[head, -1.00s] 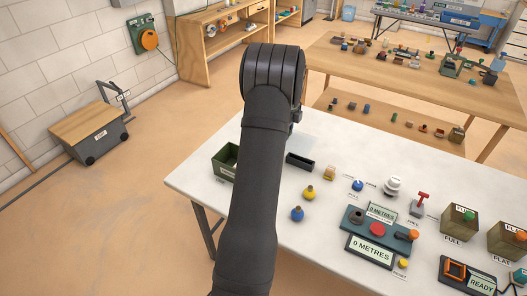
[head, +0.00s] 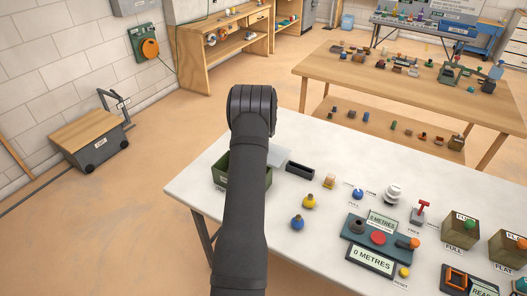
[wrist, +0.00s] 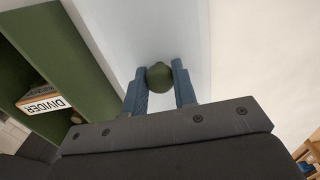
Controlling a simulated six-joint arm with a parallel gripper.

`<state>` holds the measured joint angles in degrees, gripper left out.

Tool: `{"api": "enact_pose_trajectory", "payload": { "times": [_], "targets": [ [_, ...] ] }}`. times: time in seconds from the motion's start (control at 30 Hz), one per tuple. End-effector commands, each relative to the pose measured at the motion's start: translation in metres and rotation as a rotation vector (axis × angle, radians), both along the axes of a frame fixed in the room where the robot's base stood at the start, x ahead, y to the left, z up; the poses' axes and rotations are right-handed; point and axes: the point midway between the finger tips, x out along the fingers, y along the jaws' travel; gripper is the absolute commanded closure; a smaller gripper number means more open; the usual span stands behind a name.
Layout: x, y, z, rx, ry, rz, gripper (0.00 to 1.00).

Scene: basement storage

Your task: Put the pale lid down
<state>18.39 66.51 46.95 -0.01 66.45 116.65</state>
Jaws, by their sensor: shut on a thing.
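In the wrist view, my gripper (wrist: 160,88) is shut on the olive-green knob (wrist: 160,76) of the pale lid (wrist: 112,30). The lid is a flat, pale bluish plate extending beneath and beyond the fingers. In the head view, part of the pale lid (head: 278,157) shows just right of my arm; my gripper is hidden behind the arm there. The green box (head: 221,170) is partly covered by my arm. In the wrist view, the green box (wrist: 62,40) is open beside the lid's left edge, with a white label reading DIVIDER. I cannot tell whether the lid touches the table.
On the white table (head: 190,190), a black tray (head: 300,170) stands right of the lid. A yellow knob (head: 309,201), a blue knob (head: 297,222) and a control panel (head: 377,238) are nearer the front. The table's left edge is close to the green box.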

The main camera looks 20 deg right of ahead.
Motion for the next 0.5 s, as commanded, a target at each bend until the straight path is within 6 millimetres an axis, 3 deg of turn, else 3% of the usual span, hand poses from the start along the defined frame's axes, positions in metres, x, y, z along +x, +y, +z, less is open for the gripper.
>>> {"api": "enact_pose_trajectory", "payload": {
  "times": [0.2, 0.5],
  "targets": [
    [-0.001, 0.0, -0.032, -0.001, 0.002, -0.001, 0.98],
    [-0.001, 0.0, -0.034, -0.001, 0.001, -0.001, 0.98]
  ]
}}
